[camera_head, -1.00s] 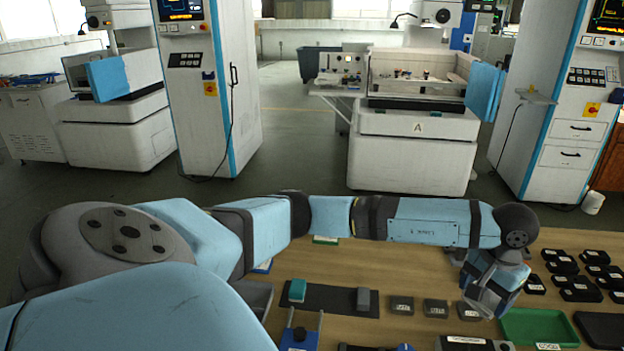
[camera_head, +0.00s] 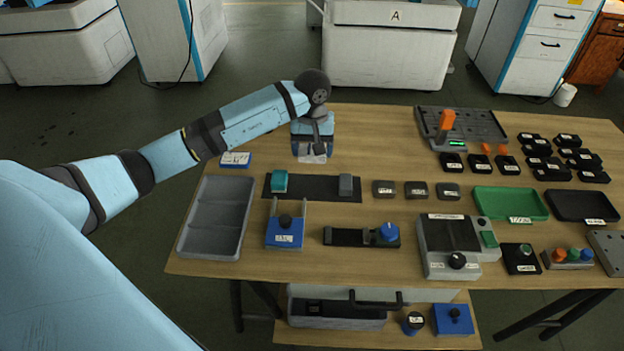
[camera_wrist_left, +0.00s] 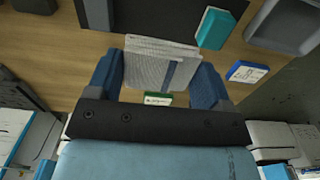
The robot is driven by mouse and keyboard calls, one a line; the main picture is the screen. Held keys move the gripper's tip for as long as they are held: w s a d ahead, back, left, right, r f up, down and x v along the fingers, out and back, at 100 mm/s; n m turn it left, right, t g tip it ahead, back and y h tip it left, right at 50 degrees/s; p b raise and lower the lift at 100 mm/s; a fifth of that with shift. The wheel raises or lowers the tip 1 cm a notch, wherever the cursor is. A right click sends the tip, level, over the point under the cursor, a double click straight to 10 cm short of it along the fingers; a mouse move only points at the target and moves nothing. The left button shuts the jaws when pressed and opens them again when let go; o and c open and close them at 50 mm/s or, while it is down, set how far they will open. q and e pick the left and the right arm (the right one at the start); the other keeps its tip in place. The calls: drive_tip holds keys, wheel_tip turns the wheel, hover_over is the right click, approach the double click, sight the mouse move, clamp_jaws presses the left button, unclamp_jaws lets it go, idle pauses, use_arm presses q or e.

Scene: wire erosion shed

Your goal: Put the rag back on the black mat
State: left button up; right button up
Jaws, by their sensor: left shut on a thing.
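The black mat (camera_head: 318,189) is a long dark strip on the left half of the table. A teal block (camera_head: 279,181) lies near its left end and a grey block (camera_head: 346,185) near its right end. My left gripper (camera_head: 313,152) is just behind the mat, at the table's far edge, pointing down. In the left wrist view, the rag (camera_wrist_left: 150,62), a pale grey folded cloth, is between the fingers (camera_wrist_left: 160,80), which are shut on it. The mat (camera_wrist_left: 180,14) lies just beyond the rag there. I cannot tell how high the rag is. My right gripper is not in view.
A blue labelled block (camera_head: 236,159) lies left of the gripper. A grey tray (camera_head: 183,232) stands at the left table edge and a blue stand (camera_head: 284,238) in front of the mat. Small dark blocks (camera_head: 384,188) sit right of the mat. The mat's middle is bare.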

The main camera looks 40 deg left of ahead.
sight(312, 188)
use_arm(q)
wheel_tip(312, 188, down, 11)
drive_tip(key=shift+r, duration=0.1)
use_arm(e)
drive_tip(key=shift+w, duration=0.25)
use_arm(q)
drive_tip(key=shift+f+b, duration=0.2)
drive_tip(key=shift+b, duration=0.15)
drive_tip(key=o, duration=1)
drive_tip(key=shift+c, duration=0.2)
drive_tip(key=shift+r, duration=0.55)
wheel_tip(312, 188, up, 11)
drive_tip(key=shift+r+p, duration=0.15)
drive_tip(key=shift+p, duration=0.15)
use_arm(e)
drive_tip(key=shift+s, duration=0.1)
use_arm(q)
drive_tip(key=shift+s, duration=0.1)
